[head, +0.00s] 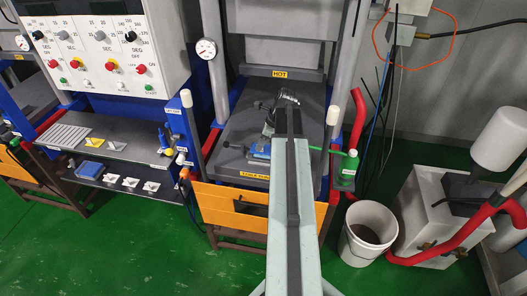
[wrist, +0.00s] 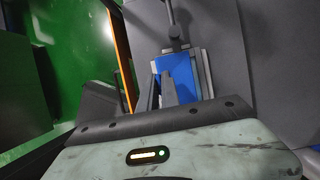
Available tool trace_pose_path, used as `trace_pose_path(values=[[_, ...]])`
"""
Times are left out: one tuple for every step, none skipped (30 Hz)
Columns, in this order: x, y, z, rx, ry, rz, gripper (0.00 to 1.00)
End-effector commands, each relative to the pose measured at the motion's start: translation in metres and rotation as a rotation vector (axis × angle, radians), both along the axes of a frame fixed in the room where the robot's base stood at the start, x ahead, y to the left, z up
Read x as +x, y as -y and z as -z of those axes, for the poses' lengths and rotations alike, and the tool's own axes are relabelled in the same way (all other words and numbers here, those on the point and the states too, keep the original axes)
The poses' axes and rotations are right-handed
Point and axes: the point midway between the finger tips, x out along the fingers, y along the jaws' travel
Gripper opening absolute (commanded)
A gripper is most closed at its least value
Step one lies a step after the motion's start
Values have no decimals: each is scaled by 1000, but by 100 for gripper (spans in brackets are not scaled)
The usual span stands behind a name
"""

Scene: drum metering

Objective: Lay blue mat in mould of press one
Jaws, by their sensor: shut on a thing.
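The blue mat (wrist: 178,78) shows in the wrist view, with a grey metal mould frame (wrist: 206,72) beside and behind it. In the head view the blue mat (head: 259,152) is on the dark plate of the press, left of my arm. My gripper (wrist: 160,90) is at the mat's near left edge, its dark fingers shut on it. Whether the mat lies flat inside the mould or is just above it I cannot tell. In the head view my arm hides part of the mould and plate.
The dark press plate (head: 237,128) lies under a HOT label (head: 280,74). A white bucket (head: 369,234) is on the floor. Shelves left hold a blue stack (head: 90,168) and several small pieces.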

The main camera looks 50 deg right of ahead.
Motion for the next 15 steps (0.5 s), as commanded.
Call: trace_pose_path(values=[[0, 5, 1, 0, 0, 0, 0], [0, 6, 1, 0, 0, 0, 0], [0, 6, 1, 0, 0, 0, 0], [-1, 6, 0, 0, 0, 0, 0], [-1, 6, 0, 0, 0, 0, 0], [-1, 8, 1, 0, 0, 0, 0], [-1, 10, 1, 0, 0, 0, 0], [-1, 14, 1, 0, 0, 1, 0], [-2, 20, 2, 0, 0, 2, 0], [-3, 22, 9, -1, 0, 0, 0], [-3, 20, 19, 0, 0, -1, 0], [-3, 19, 28, 0, 0, -1, 0], [-3, 19, 33, 0, 0, -1, 0], [-3, 19, 38, 0, 0, -1, 0], [-3, 19, 41, 0, 0, -1, 0]])
